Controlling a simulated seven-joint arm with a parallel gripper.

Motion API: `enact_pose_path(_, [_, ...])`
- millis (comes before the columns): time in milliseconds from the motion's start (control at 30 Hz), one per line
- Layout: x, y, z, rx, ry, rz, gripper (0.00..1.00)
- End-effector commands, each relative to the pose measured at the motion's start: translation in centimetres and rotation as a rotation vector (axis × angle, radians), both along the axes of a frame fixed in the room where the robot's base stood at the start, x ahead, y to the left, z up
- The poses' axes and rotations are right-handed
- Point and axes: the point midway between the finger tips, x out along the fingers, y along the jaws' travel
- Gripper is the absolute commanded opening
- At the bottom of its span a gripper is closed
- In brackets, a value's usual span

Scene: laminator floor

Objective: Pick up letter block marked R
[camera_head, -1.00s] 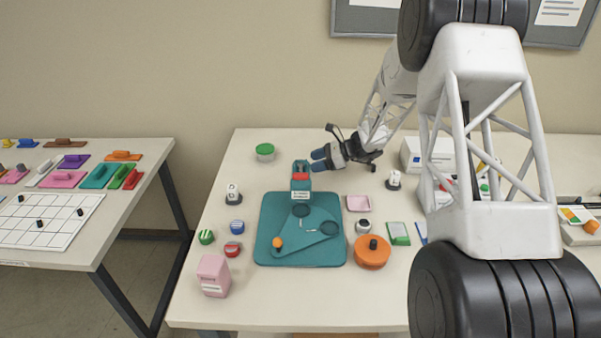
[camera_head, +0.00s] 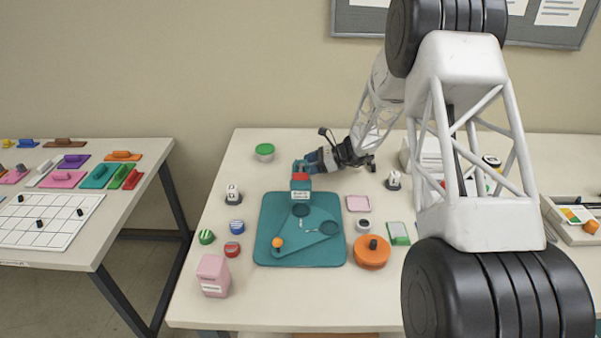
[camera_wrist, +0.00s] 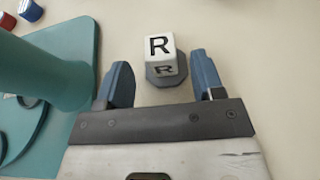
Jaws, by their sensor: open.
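The white letter block marked R (camera_wrist: 160,46) shows in the wrist view, sitting on a dark grey base (camera_wrist: 168,76) between and just beyond my blue fingertips. In the head view a white block with dark marks (camera_head: 232,191), left of the teal board, appears to be this one. My gripper (camera_head: 304,163) is open and empty, pointing left behind the red-and-teal post, to the right of the block. Its fingers (camera_wrist: 160,82) are apart and do not visibly touch the block.
The teal board (camera_head: 270,250) with its teal post (camera_head: 300,187) stands close beside my gripper. A green-lidded jar (camera_head: 264,152) is behind the block; a blue cap (camera_head: 237,226) is in front of it. Another small white block (camera_head: 393,179) stands on the right. Table between gripper and block is clear.

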Motion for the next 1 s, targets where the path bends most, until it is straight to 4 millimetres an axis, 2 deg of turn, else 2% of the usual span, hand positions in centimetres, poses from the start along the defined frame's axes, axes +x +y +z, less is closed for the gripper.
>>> enact_pose_path(367, [0.0,0.3,-0.1,0.0,0.0,0.0,0.62])
enact_pose_path(800, [0.4,4.3,-1.4,0.0,-0.001,0.001,0.62])
enact_pose_path(1000, [0.4,5.0,-1.7,0.0,0.0,-0.001,0.62])
